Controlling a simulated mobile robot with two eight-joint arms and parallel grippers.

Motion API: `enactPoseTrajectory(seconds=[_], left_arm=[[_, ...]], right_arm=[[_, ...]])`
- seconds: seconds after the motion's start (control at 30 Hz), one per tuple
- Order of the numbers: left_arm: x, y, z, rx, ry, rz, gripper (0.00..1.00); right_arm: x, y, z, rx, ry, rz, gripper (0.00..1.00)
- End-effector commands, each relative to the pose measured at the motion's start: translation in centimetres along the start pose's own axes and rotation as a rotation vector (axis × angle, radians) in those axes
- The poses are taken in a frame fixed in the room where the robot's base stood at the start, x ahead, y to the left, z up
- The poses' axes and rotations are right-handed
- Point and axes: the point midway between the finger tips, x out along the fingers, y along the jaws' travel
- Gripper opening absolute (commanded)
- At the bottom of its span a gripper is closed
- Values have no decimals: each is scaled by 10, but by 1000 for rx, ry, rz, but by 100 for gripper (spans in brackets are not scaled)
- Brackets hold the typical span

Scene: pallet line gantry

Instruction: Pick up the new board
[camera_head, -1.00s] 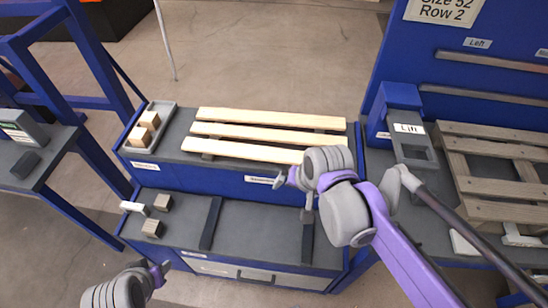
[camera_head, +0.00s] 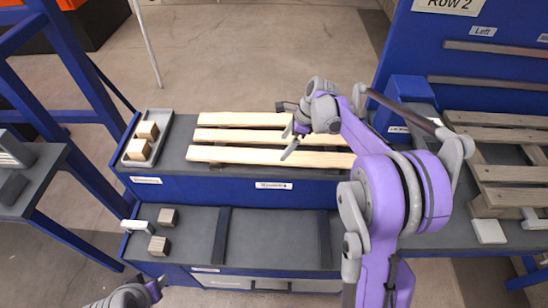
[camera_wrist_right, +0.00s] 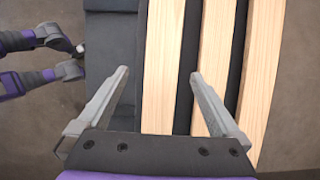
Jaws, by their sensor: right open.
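Three pale new boards lie side by side on the grey top of the blue bench: a near board (camera_head: 225,154), a middle board (camera_head: 235,136) and a far board (camera_head: 240,119). My right gripper (camera_head: 288,142) is open and empty over the boards, hiding part of them. In the right wrist view, the open jaws (camera_wrist_right: 158,75) stand either side of the near board (camera_wrist_right: 163,50); the middle board (camera_wrist_right: 215,60) passes by the right finger. I cannot tell the height above the boards. My left gripper (camera_head: 156,288) is partly in view at the bottom left; its jaws are unclear.
A grey tray (camera_head: 139,163) with wooden blocks stands left of the boards. More blocks (camera_head: 159,245) sit on the lower shelf (camera_head: 270,240), which has dark strips. A weathered pallet (camera_head: 510,174) lies at the right, beside a blue panel (camera_head: 500,62).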

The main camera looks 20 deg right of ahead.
Motion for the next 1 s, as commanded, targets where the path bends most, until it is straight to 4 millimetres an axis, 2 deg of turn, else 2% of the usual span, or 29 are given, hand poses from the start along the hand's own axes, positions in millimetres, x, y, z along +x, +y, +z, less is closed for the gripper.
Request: enactPoseTrajectory(seconds=[0.17, 0.5, 0.77, 0.83, 1.0], left_arm=[[0, 0, 0, 0, 0, 0, 50], [-3, 0, -3, 0, 2, 0, 50], [-3, 0, -3, 0, 2, 0, 50], [-3, 0, -3, 0, 2, 0, 50], [-3, 0, -3, 0, 2, 0, 50]], right_arm=[[13, 0, 1, -3, 0, -1, 100], [57, -4, 5, -4, 1, 0, 100], [62, -4, 5, -3, 1, -1, 100], [61, -4, 5, -3, 1, -1, 93], [61, -4, 5, -3, 1, -1, 62]])
